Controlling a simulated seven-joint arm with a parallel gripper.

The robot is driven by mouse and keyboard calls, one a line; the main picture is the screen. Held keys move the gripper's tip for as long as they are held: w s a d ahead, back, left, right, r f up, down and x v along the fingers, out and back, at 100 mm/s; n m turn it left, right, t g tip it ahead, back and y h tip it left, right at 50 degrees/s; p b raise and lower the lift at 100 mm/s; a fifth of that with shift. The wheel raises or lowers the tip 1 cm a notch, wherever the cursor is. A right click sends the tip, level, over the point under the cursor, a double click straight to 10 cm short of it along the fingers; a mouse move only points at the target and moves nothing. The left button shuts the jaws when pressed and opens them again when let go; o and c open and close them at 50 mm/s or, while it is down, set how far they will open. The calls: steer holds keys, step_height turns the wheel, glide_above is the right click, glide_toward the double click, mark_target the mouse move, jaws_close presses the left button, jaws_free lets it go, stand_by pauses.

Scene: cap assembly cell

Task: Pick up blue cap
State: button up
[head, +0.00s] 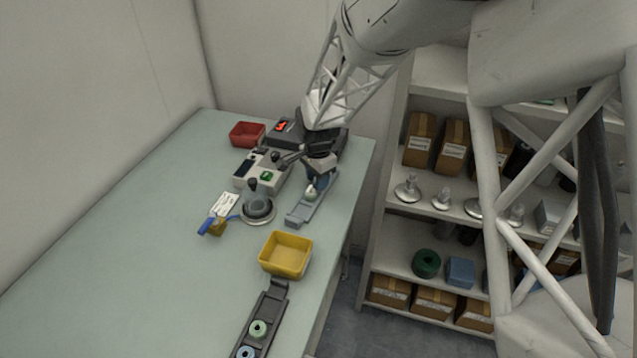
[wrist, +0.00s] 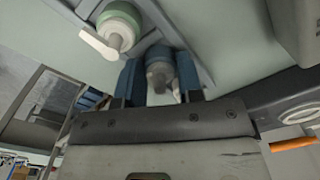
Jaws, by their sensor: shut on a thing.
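My gripper (head: 319,178) is low over the grey holder (head: 299,213) near the right edge of the table. In the wrist view my gripper (wrist: 159,64) has its two blue fingers on either side of the blue cap (wrist: 159,73), a blue-grey round piece, and is shut on it. A pale stub shows at the piece's near end. A green cap (wrist: 119,22) with a white stem sits beside it in the holder; in the head view it shows small beside the fingers (head: 311,191). The held cap is hidden in the head view. I cannot tell whether it still touches the holder.
A second holder (head: 269,300) at the front carries a green (head: 258,330) and a light-blue piece (head: 246,352). A yellow bin (head: 286,256) stands between the holders. A round press (head: 258,208) and control box (head: 262,172) stand left of my gripper. The table's left side is clear.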

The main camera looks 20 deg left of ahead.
steer(key=shift+r, duration=0.1)
stand_by(0.3)
steer(key=shift+r, duration=0.75)
step_height(320, 180, up, 2)
steer(key=shift+r, duration=0.1)
steer(key=s+d, duration=0.3)
steer(key=s, duration=0.1)
steer(key=s+d, duration=0.3)
steer(key=s, duration=0.2)
steer(key=s+d+r, duration=0.1)
steer(key=s+d, duration=0.2)
steer(key=s, duration=0.1)
steer(key=shift+s, duration=0.2)
steer(key=shift+w+a, duration=0.1)
steer(key=w+a+r, duration=0.2)
steer(key=w+a, duration=0.4)
steer(key=w, duration=0.4)
steer(key=w+a+r, duration=0.3)
steer(key=w+a, duration=0.3)
steer(key=w, duration=0.5)
steer(key=w+a+r, duration=0.2)
steer(key=w+a, duration=0.4)
steer(key=w, duration=0.4)
steer(key=shift+w+a+r, duration=0.2)
steer(key=shift+w+a, duration=0.1)
steer(key=shift+a, duration=0.1)
steer(key=shift+f, duration=0.15)
